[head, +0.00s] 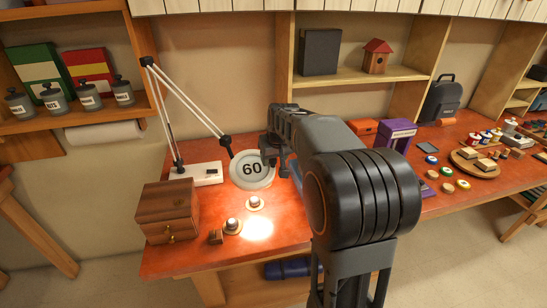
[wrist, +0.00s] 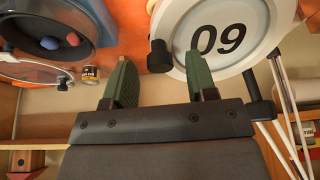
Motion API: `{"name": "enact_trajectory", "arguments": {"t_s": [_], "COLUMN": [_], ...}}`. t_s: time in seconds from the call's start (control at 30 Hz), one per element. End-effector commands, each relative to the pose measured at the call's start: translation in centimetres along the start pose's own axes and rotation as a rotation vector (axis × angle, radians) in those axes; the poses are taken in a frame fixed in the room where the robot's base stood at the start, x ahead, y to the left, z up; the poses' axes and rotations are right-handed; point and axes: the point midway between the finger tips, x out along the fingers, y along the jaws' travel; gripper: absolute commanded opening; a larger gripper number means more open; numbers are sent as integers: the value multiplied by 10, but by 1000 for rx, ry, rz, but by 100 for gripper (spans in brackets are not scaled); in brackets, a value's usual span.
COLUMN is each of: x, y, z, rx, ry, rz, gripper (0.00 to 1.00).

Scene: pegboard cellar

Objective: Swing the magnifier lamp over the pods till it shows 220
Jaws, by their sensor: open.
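The magnifier lamp's round pale head (head: 252,169) reads 60 in the head view, hanging over the red bench on a white jointed arm (head: 187,97). In the wrist view the lamp head (wrist: 222,35) is large and its number is upside down. A short black knob (wrist: 159,57) sticks out from its rim. My gripper (wrist: 158,75) is open, its green fingers on either side of the knob with gaps visible. In the head view my gripper (head: 272,150) is at the lamp head's right edge. Small round pieces (head: 254,203) on pale discs, possibly the pods, sit below the lamp.
A wooden drawer box (head: 167,211) stands at the bench's left front. A bright light spot (head: 258,228) falls near the front edge. A dark round dish (wrist: 52,30) with blue and pink balls shows in the wrist view. My arm hides the bench's middle.

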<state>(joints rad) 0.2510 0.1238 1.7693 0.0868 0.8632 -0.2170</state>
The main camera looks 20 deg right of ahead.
Motion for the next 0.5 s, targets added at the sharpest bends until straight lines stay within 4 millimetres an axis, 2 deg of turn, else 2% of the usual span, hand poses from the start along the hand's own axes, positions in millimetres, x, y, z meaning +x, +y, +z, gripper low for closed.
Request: {"name": "enact_trajectory", "arguments": {"t_s": [0.4, 0.5], "x": [6, 5], "y": [0, 0], "z": [0, 0], "rx": [0, 0], "ry": [0, 0], "rz": [0, 0], "gripper": [52, 42]}}
